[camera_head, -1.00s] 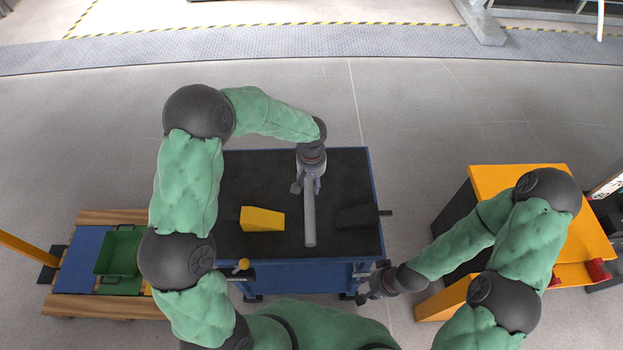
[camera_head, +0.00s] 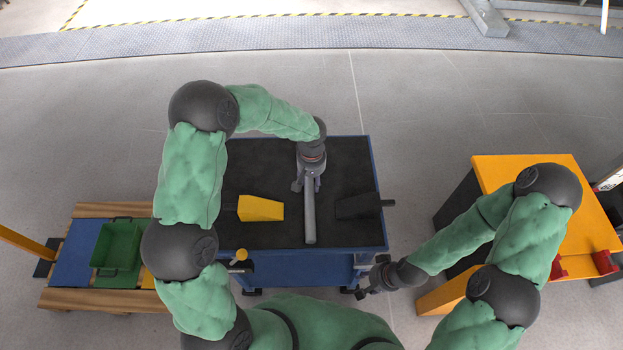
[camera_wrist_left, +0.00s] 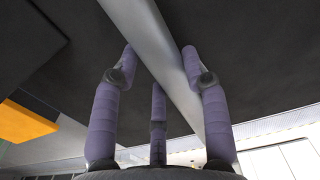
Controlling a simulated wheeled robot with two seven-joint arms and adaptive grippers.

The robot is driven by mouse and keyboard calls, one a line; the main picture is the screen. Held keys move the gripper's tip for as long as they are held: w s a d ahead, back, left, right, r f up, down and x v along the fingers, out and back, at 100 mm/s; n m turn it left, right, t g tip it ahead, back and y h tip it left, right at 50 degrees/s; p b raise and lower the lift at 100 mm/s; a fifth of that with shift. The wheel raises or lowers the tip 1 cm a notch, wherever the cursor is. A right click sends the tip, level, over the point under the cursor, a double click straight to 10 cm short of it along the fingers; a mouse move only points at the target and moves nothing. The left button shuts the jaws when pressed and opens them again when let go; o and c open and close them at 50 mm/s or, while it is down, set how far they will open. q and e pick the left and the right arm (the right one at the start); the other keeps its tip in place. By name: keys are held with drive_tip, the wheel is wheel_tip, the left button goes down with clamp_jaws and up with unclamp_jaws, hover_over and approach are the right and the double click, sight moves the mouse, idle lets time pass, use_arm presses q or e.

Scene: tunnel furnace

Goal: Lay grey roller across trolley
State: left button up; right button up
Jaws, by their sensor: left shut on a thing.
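The grey roller (camera_head: 310,222) is a plain cylinder over the black top of the blue trolley (camera_head: 345,158), pointing from the far side toward me. My left gripper (camera_head: 308,180) is shut on the roller near its far end. In the left wrist view the roller (camera_wrist_left: 150,35) runs between the fingers (camera_wrist_left: 160,65). I cannot tell whether the roller touches the trolley top. My right gripper (camera_head: 367,280) is empty beside the trolley's near right corner; its fingers are too small to judge.
On the trolley top, a yellow wedge block (camera_head: 261,208) lies left of the roller and a black block (camera_head: 358,206) lies right of it. A green tray (camera_head: 118,247) sits on a wooden pallet (camera_head: 75,298) at left. An orange-topped stand (camera_head: 510,170) is at right.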

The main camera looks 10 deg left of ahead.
use_arm(q)
drive_tip(key=shift+f+b, duration=0.4)
drive_tip(key=shift+b, duration=0.1)
idle(0.4)
drive_tip(key=o, duration=1.2)
drive_tip(key=shift+o, duration=0.2)
wheel_tip(320, 180, up, 12)
